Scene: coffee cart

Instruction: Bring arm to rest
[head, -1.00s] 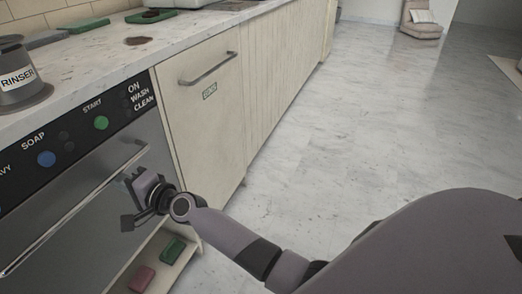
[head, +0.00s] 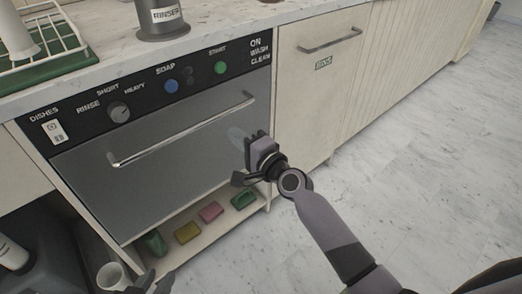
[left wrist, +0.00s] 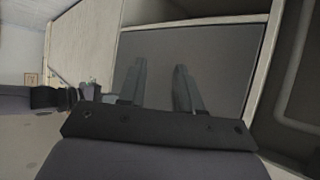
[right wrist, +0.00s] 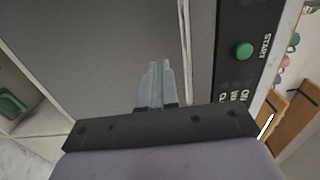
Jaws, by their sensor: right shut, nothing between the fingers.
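My right gripper (head: 240,135) is in front of the right part of the dishwasher's steel door (head: 185,160), close to the right end of its handle (head: 180,130). In the right wrist view its fingers (right wrist: 154,65) are pressed together with nothing between them. The right arm reaches in from the lower right. My left gripper (head: 150,284) shows only as dark parts at the bottom edge of the head view. In the left wrist view its two fingers (left wrist: 160,68) are spread apart and empty, in front of a dark grey surface.
A low shelf (head: 213,229) under the door holds several sponges, including a pink one (head: 211,212). A white cup (head: 112,276) and a dark container (head: 40,255) are at lower left. The rinser (head: 162,20) and a dish rack (head: 40,40) stand on the counter. Floor at right is clear.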

